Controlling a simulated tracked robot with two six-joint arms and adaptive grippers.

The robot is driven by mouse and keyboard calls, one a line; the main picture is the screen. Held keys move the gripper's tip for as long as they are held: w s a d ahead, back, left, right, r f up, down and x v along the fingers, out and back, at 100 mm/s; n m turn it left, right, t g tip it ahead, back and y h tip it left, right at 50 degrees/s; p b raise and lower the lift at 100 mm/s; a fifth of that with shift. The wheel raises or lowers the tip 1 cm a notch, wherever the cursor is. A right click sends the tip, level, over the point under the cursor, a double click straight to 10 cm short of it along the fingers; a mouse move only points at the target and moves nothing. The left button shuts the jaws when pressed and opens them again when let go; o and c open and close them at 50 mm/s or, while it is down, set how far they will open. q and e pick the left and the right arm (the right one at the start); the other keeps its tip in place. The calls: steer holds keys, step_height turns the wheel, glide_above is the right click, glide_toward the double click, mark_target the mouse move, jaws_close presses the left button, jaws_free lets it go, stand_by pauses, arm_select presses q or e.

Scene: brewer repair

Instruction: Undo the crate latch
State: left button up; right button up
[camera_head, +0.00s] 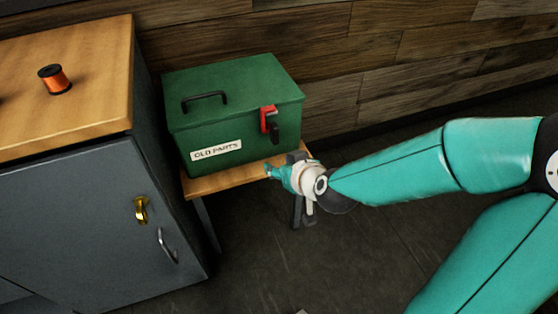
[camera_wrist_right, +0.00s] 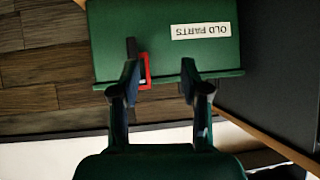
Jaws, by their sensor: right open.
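The green crate (camera_head: 235,110) stands shut on a small wooden stand, with an "OLD PARTS" label on its front. Its red latch (camera_head: 268,119) with a black lever (camera_head: 275,133) sits at the right of the front, by the lid edge. My right gripper (camera_head: 286,170) is low in front of the crate, just below the latch in the picture. In the right wrist view the crate (camera_wrist_right: 240,52) appears upside down. There the open fingers of my right gripper (camera_wrist_right: 160,75) point at its front, and the left one partly overlaps the red latch (camera_wrist_right: 147,72). Nothing is between them. My left gripper is out of view.
A grey cabinet (camera_head: 80,215) with a wooden top (camera_head: 95,85) stands left of the crate, with an orange spool (camera_head: 55,80) on top. The stand (camera_head: 215,182) is narrow. A plank wall (camera_head: 400,60) is behind. The dark floor (camera_head: 270,265) in front is mostly clear.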

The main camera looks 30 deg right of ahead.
steer(key=s+d+r+t+h+b, duration=0.1)
steer(key=s+d+t+h+b, duration=0.1)
steer(key=d+b, duration=0.15)
glide_toward(276, 136)
steer(key=x, duration=0.8)
steer(key=shift+w+d+f, duration=0.15)
steer(key=shift+w+f, duration=0.05)
steer(key=shift+w, duration=0.15)
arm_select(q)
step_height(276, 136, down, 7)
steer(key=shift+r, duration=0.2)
arm_select(e)
steer(key=shift+w+d+f, duration=0.15)
steer(key=shift+w, duration=0.4)
jaws_close()
